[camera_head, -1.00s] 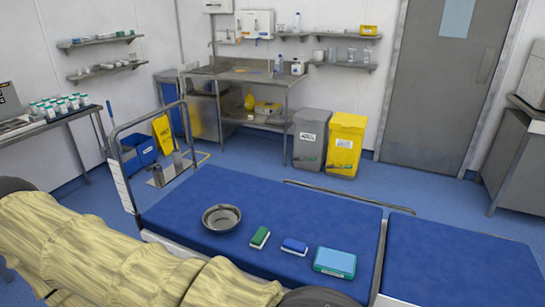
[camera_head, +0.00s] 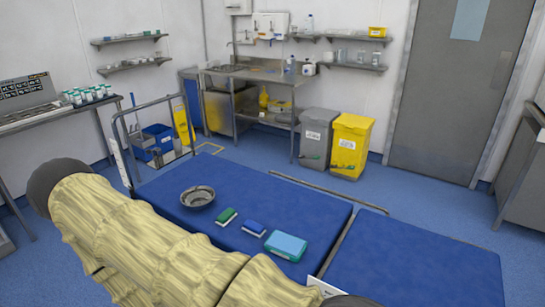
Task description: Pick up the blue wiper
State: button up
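The blue wiper (camera_head: 254,228) is a small blue block with a white lower side. It lies flat on the blue operating table (camera_head: 290,200), between a green wiper (camera_head: 227,216) on its left and a light-blue box (camera_head: 286,245) on its right. My arm, in a wrinkled yellowish cover, crosses the lower left of the view in front of the table. My gripper is not visible in the head view.
A metal bowl (camera_head: 197,197) stands on the table left of the wipers. A metal rail runs along the far edge. Grey (camera_head: 317,137) and yellow (camera_head: 351,146) bins stand behind. The table's right section (camera_head: 410,260) is clear.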

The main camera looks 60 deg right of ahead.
aim_at(254, 227)
jog(key=z, duration=1.15)
